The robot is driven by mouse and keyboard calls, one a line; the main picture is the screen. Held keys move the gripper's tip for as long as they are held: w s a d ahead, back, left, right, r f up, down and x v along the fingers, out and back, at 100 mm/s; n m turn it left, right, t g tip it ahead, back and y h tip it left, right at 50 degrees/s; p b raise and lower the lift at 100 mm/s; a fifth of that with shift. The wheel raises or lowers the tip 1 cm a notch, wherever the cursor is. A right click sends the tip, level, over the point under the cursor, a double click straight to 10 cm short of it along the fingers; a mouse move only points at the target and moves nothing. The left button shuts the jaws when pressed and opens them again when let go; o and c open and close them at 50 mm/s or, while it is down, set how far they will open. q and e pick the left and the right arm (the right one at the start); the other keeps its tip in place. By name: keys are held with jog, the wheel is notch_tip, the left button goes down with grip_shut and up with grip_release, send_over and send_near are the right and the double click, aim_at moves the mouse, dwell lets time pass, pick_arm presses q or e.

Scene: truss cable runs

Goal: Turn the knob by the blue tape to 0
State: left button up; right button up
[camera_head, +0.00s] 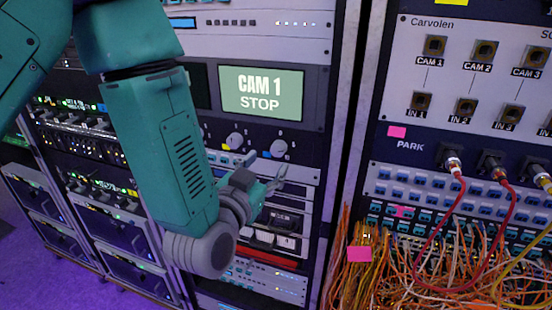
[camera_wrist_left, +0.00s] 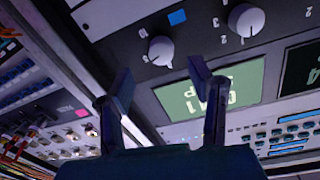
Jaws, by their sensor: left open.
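The knob by the blue tape (camera_head: 279,148) is white and round, on a dark panel below the CAM 1 STOP screen. The blue tape (camera_head: 267,155) is at its lower left. In the left wrist view the knob (camera_wrist_left: 161,50) and the blue tape (camera_wrist_left: 177,17) show upside down. I cannot read the knob's setting surely. My left gripper (camera_head: 271,179) is open and empty, just below the knob and apart from it. In the left wrist view its fingertips (camera_wrist_left: 160,78) are spread to either side below the knob. My right gripper is not in view.
A second white knob (camera_head: 235,140) with yellow tape sits to the left. The screen (camera_head: 262,92) is above. At right, red cables (camera_head: 435,240) and a tangle of orange cables (camera_head: 390,275) hang before a patch panel. My left arm covers part of the rack.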

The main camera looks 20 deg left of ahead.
aim_at(277, 152)
pick_arm(q)
jog(key=shift+w+d+p, duration=0.2)
jog(key=shift+w+p, duration=0.15)
jog(key=shift+w, duration=2.25)
grip_shut()
